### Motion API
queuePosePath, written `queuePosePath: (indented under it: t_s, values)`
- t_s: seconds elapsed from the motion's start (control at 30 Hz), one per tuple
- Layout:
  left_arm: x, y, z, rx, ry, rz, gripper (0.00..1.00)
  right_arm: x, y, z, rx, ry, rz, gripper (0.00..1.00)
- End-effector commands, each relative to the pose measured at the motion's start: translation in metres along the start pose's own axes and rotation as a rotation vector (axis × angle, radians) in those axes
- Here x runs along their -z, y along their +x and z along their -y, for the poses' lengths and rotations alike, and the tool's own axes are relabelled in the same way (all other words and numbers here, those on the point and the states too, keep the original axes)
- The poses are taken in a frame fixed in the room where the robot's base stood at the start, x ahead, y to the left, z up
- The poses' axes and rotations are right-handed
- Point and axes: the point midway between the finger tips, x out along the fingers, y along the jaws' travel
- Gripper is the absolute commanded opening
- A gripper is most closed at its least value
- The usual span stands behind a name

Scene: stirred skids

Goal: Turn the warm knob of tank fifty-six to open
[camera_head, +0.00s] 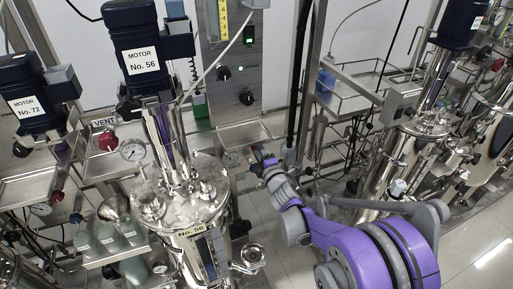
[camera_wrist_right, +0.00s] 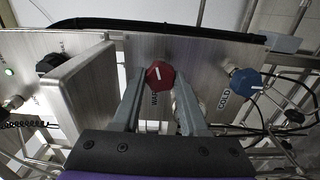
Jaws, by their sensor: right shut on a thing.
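Tank fifty-six (camera_head: 183,212) is a shiny steel vessel under the motor marked No. 56 (camera_head: 143,61). In the right wrist view the warm knob (camera_wrist_right: 159,73) is red with a white pointer line that runs roughly up and down in the picture. The label WARM stands beside it on a steel panel. My right gripper (camera_wrist_right: 161,80) has one finger on each side of the red knob and is shut on it. In the head view my right gripper (camera_head: 262,164) is small, at the panel right of the tank, and the knob cannot be made out. My left gripper is not in view.
A blue knob (camera_wrist_right: 245,82) labelled COLD sits to the right on the same panel. A steel plate (camera_wrist_right: 78,87) stands close left of my right gripper. Motor No. 72 (camera_head: 32,96) is at the left.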

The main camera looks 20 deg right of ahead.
Motion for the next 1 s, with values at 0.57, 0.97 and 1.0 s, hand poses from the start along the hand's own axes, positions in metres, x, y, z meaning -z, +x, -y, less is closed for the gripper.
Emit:
queuePosePath:
  t_s: [0.57, 0.97, 1.0]
  values:
    - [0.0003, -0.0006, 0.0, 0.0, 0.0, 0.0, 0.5, 0.0003, -0.0004, 0.0006, 0.001, -0.084, 0.0, 0.0]
    - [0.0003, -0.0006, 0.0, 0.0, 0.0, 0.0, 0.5, 0.0002, -0.0003, 0.0004, 0.0, -0.082, 0.0, 0.73]
    - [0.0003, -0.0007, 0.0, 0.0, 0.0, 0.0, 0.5, 0.0002, -0.0003, 0.0004, 0.0, -0.082, 0.0, 0.73]
